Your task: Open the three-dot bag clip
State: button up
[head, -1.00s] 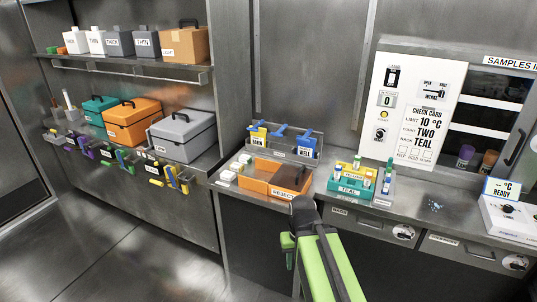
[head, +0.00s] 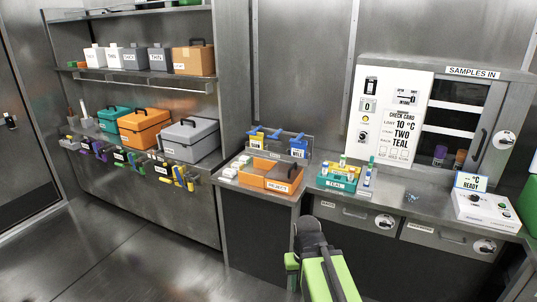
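Several coloured clip-like items hang along the front rail of the left shelf: a purple group (head: 99,151), a green group (head: 122,156) and a yellow group (head: 180,178). They are too small for me to see any dots, so I cannot tell which is the three-dot bag clip or whether any is open. My green arm rises from the bottom of the head view, with its dark end (head: 309,237) in front of the right bench, well to the right of the clips. The fingertips are not clear.
Teal, orange (head: 145,127) and grey (head: 190,140) cases stand on the left shelf. The right bench holds an orange reject bin (head: 283,180), a teal rack (head: 336,183) and a white control box (head: 487,206). The floor (head: 130,245) before the left shelf is clear.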

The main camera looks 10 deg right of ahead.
aim_at(254, 132)
jog(key=z, duration=0.1)
jog(key=i, duration=0.9)
jog(key=u, duration=0.05)
